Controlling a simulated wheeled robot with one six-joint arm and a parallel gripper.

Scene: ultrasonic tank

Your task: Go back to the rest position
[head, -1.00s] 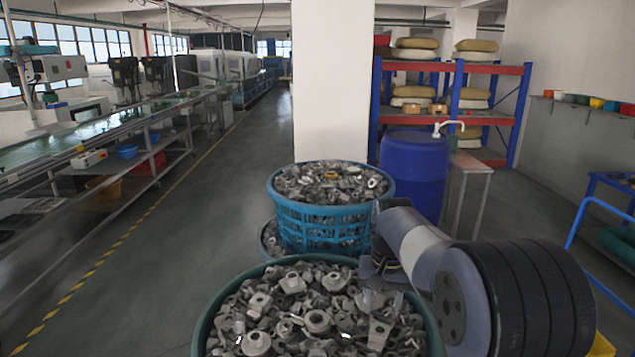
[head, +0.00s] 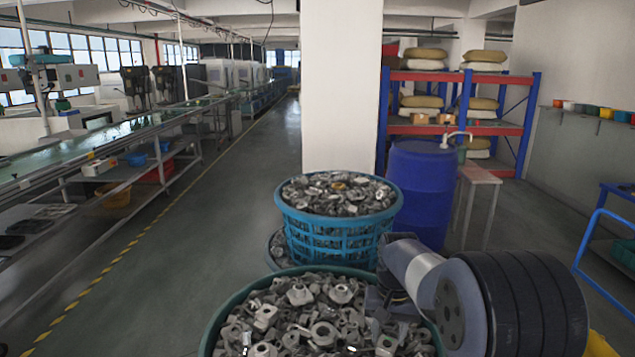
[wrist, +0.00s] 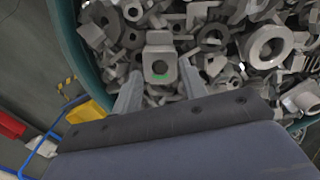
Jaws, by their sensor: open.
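My gripper (wrist: 161,88) is open above the front green basket (wrist: 66,50) of grey metal parts. Its two fingers point down at the heap in the wrist view. A grey part with a round hole and a green mark (wrist: 159,53) lies beyond and between the fingertips. I cannot tell whether the fingers touch any parts. In the head view my arm reaches in from the right over the front basket (head: 222,318), and the fingertips are hard to make out there.
A blue basket (head: 335,232) full of parts stands behind the front one. A blue drum (head: 418,190), a small table (head: 480,175) and a red-blue rack (head: 460,75) are beyond. A conveyor line (head: 90,165) runs along the left. The aisle (head: 200,230) between is clear.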

